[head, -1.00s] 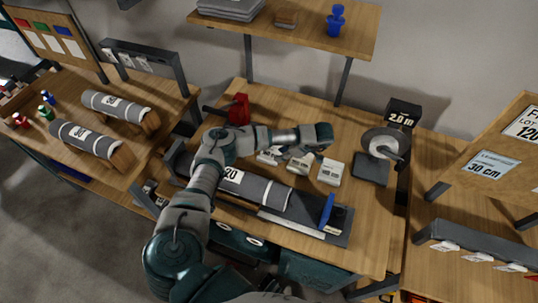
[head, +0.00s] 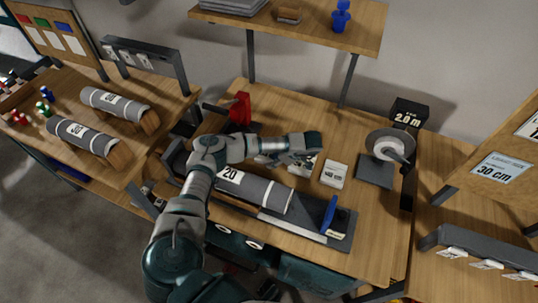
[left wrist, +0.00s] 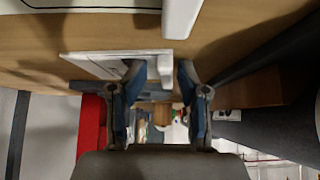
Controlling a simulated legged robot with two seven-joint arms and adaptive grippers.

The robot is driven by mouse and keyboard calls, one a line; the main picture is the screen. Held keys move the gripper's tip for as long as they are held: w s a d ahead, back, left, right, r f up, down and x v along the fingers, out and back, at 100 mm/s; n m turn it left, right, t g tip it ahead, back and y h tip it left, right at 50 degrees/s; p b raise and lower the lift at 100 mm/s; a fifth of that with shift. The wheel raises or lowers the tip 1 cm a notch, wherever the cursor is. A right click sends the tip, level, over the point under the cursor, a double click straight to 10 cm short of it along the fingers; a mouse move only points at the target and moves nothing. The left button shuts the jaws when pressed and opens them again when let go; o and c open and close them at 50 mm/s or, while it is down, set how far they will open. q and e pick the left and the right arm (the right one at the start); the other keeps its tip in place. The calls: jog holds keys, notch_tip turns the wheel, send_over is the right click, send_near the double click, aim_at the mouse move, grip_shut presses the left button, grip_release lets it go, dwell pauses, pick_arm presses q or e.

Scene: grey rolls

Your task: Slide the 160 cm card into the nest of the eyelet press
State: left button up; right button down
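Several white cards lie on the middle bench. The right-hand card (head: 333,173) is in plain view; its print is too small to read surely. Another white card (left wrist: 180,14) is at the top edge. The red press with a dark lever (head: 240,108), apparently the eyelet press, stands at the back left; its nest cannot be made out. My right gripper is out of view.
A grey roll (head: 258,191) marked 20 lies in front of the cards, beside a blue upright piece (head: 329,213). A reel stand (head: 388,147) and a 2.0 m display (head: 408,114) are at the right. A shelf (head: 300,28) overhangs the back.

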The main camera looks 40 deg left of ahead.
pick_arm(q)
jog(key=shift+s+d+f, duration=0.1)
jog(key=shift+d+f, duration=0.05)
jog(key=shift+d, duration=0.35)
jog(key=shift+c, duration=0.5)
jog(key=shift+d, duration=0.4)
jog(key=c, duration=0.4)
jog(key=shift+d+r, duration=0.3)
jog(key=shift+d, duration=0.1)
grip_shut()
jog(key=shift+a, duration=0.3)
jog(key=shift+a+f, duration=0.1)
jog(key=shift+a, duration=0.35)
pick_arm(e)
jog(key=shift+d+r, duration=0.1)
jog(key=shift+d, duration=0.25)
pick_arm(q)
jog(key=shift+d, duration=0.25)
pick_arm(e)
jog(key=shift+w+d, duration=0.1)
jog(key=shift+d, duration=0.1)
pick_arm(q)
jog(key=shift+p, duration=0.3)
